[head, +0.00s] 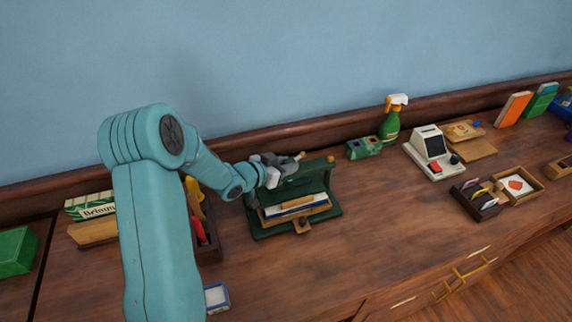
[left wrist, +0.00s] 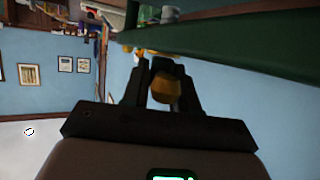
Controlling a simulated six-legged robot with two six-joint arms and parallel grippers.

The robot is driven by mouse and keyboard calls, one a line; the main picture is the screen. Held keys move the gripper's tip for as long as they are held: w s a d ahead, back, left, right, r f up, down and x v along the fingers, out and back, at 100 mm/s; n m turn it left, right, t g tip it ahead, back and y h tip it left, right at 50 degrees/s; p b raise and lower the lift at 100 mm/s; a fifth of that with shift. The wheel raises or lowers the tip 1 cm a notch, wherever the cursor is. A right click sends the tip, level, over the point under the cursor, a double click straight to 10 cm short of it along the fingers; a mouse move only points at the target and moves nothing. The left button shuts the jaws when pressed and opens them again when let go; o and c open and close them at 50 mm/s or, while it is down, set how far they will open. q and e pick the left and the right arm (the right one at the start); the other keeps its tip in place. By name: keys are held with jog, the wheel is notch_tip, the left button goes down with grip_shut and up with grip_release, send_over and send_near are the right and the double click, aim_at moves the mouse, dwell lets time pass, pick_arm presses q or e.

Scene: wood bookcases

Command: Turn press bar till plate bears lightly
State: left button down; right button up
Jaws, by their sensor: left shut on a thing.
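The dark green press (head: 337,208) stands on the wooden counter, left of the picture's middle. A book or block with a pale wooden plate (head: 298,204) lies in it. Its green top beam (head: 310,173) also crosses the top of the left wrist view (left wrist: 230,42). My left gripper (head: 290,166) is at the left part of the beam. In the left wrist view its two dark fingers (left wrist: 165,88) are shut on a yellow knob (left wrist: 166,92), seemingly an end of the press bar. Whether the plate touches what lies under it is too small to tell. My right gripper is not in view.
Left of the press is a dark tray with red and yellow tools (head: 201,232). Behind it to the right are a green patterned box (head: 364,147) and a spray bottle (head: 391,122). A white card machine (head: 434,152) stands farther right.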

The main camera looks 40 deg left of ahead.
pick_arm(q)
jog(key=c, duration=1)
grip_release()
jog(key=shift+o, duration=0.2)
jog(key=shift+s, duration=0.1)
jog(key=b+v, duration=0.1)
jog(key=v, duration=1.5)
jog(key=shift+r, duration=0.15)
jog(key=shift+s+a, duration=0.1)
jog(key=shift+a, duration=0.05)
